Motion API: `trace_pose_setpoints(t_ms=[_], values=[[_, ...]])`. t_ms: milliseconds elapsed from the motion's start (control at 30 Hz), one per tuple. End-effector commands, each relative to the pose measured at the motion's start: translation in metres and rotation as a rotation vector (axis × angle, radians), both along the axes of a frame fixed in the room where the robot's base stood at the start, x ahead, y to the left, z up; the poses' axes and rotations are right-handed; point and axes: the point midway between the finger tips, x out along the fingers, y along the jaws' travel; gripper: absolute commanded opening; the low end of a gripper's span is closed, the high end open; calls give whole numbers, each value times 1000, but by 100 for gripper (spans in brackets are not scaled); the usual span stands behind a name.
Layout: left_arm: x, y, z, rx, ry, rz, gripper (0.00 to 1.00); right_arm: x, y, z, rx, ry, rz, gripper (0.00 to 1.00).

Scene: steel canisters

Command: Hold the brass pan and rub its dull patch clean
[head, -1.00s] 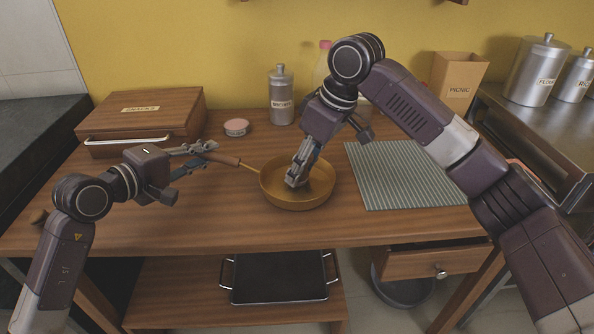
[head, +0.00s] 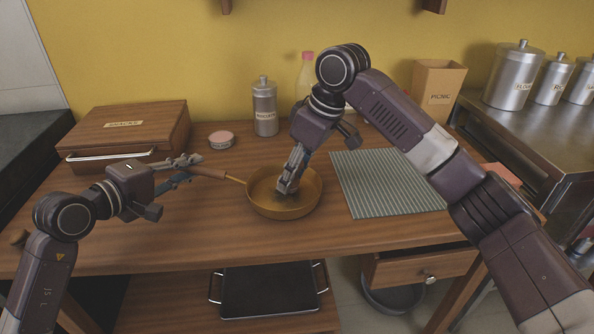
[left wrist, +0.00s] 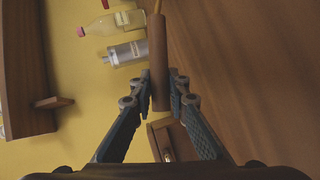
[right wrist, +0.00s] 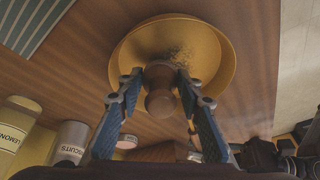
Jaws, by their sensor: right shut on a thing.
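The brass pan (head: 262,207) sits on the wooden table, its wooden handle (head: 209,173) pointing left. My left gripper (head: 190,168) has its fingers apart on either side of the handle's end; the handle runs between them in the left wrist view (left wrist: 158,60). My right gripper (head: 286,188) reaches down into the pan, shut on a scrubber with a round wooden knob (right wrist: 160,104). The scrubber is low over the pan floor; its contact is hidden. A speckled dull patch (right wrist: 180,55) shows beside it on the pan floor in the right wrist view.
A ribbed grey mat (head: 385,182) lies right of the pan. A wooden case (head: 125,133), a round tin (head: 221,140) and a biscuits canister (head: 265,108) stand behind. Table in front of the pan is clear.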

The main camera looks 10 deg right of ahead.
Motion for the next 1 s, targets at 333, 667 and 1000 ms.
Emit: trace_pose_setpoints(t_ms=[333, 667, 1000], values=[[0, 0, 0, 0, 0, 1, 12, -14, 13, 1, 1, 0, 1, 9], [0, 0, 0, 0, 0, 1, 12, -34, 31, 0, 2, -1, 3, 9], [0, 0, 0, 0, 0, 0, 12, -42, 39, 0, 1, 0, 1, 9]])
